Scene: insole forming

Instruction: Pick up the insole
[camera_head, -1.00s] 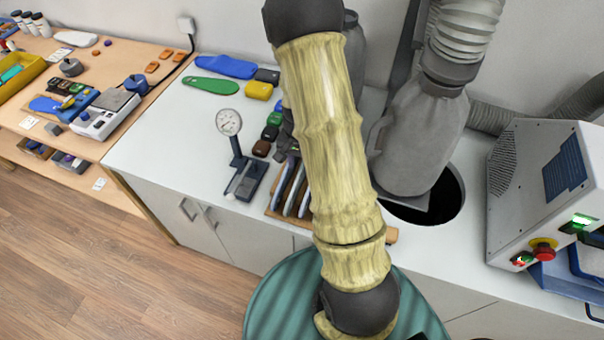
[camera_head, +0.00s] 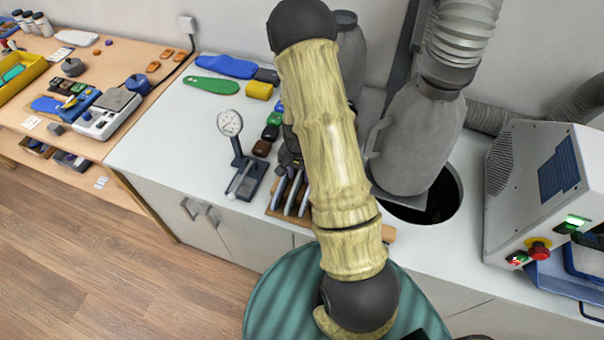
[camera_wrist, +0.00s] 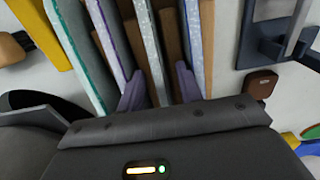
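Several thin upright slabs, which look like insoles, stand in a wooden rack (camera_head: 276,213) on the white counter, partly behind my arm. In the wrist view they stand on edge between brown dividers: a grey one with a teal edge (camera_wrist: 75,45), a pale lilac-edged one (camera_wrist: 112,45), a speckled pale-blue one (camera_wrist: 149,45) and another speckled one (camera_wrist: 194,40). My gripper (camera_wrist: 160,87) is open, its two purple fingers apart at the near ends of the slabs. The middle speckled slab lies between the fingers in the picture; contact cannot be told. My arm hides the gripper's fingers in the head view.
A dial gauge on a stand (camera_head: 240,165) is close left of the rack. A green insole (camera_head: 211,86) and a blue insole (camera_head: 227,67) lie flat further back. A grey machine (camera_head: 535,190) stands at right.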

